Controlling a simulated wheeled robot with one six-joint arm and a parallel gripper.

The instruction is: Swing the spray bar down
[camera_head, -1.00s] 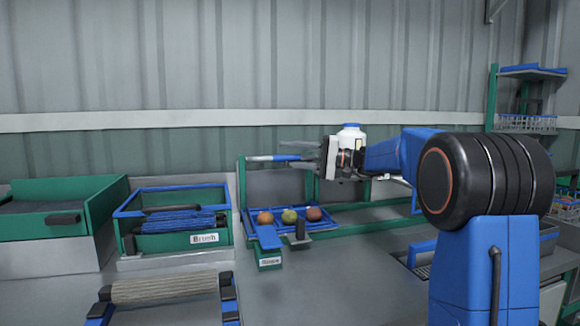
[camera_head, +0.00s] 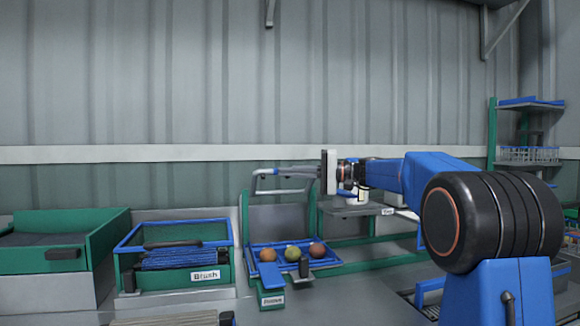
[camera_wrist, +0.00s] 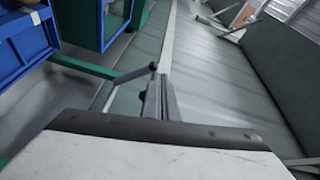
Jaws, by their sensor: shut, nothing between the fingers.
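The spray bar (camera_head: 275,191), a thin grey bar, runs roughly level above the rinse station's tomatoes in the head view. My gripper (camera_head: 285,171) reaches in from the right at about the bar's height, fingers pointing left and overlapping it in the picture. The fingers are shut with nothing between them; they also show shut in the wrist view (camera_wrist: 155,97). Whether they touch the bar I cannot tell. Under the bar, several coloured tomatoes (camera_head: 292,254) lie on a blue rack in the green frame (camera_head: 245,215).
The brush unit (camera_head: 175,258) and a green bin (camera_head: 60,245) stand to the left. A white container (camera_head: 357,196) sits on a small shelf behind my wrist. Shelves with wire baskets (camera_head: 530,155) stand at far right. The corrugated wall (camera_head: 180,70) closes the back.

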